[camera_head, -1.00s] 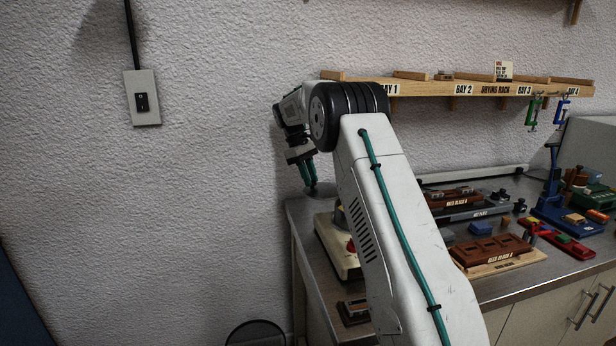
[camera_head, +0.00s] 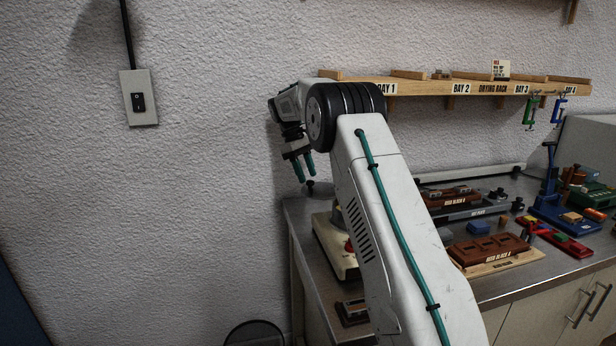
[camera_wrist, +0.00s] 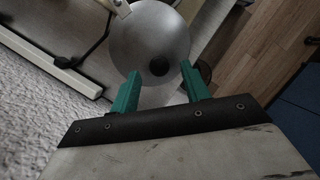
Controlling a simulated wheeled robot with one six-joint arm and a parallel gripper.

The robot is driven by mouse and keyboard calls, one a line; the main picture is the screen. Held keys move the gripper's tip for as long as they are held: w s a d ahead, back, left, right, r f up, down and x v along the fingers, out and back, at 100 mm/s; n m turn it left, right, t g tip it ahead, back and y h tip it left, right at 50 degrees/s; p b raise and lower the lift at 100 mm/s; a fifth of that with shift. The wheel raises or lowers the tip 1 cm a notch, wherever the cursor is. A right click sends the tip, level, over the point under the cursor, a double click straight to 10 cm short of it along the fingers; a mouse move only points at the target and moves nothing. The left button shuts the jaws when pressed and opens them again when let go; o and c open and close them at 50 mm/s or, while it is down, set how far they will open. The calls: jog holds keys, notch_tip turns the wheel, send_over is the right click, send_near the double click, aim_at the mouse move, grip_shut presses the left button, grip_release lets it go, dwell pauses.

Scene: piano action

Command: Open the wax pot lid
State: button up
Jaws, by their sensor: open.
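The wax pot lid (camera_wrist: 178,38) shows in the wrist view as a round, smooth grey disc with a dark round knob (camera_wrist: 158,67) near its lower edge. My gripper (camera_wrist: 161,80) is open, its two green fingers apart on either side below the knob; they do not visibly grip it. In the head view my gripper (camera_head: 306,177) points down near the bench's back left corner, just above a small dark knob (camera_head: 310,187). The cream wax pot base (camera_head: 335,250) with a red control sits on the bench, partly hidden behind my arm.
The metal bench (camera_head: 310,275) has its left edge close to the pot. To the right stand a dark red block (camera_head: 490,248) on a wooden board, a hot plate and clamps. The drying rack shelf (camera_head: 425,88) runs along the wall above.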

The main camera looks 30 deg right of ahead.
jog(key=d+v, duration=0.1)
jog(key=v, duration=0.5)
jog(key=shift+a, duration=0.5)
jog(key=shift+r, duration=0.1)
notch_tip(320, 180, down, 5)
jog(key=s+a+m, duration=0.1)
jog(key=s+m, duration=0.1)
jog(key=s+a+r+m+t+y, duration=0.1)
jog(key=s+a+r, duration=0.2)
jog(key=s+a, duration=0.5)
jog(key=s+a+r+m+t, duration=0.15)
jog(key=s+a, duration=0.35)
jog(key=s, duration=0.7)
jog(key=s+a+t, duration=0.1)
jog(key=s+a, duration=0.3)
jog(key=s, duration=0.9)
jog(key=s+a+f+t, duration=0.1)
jog(key=s+a, duration=0.4)
jog(key=s, duration=0.9)
jog(key=shift+a+t+y, duration=0.25)
jog(key=shift+t+y, duration=0.15)
jog(key=shift+t, duration=0.15)
jog(key=shift+s, duration=0.1)
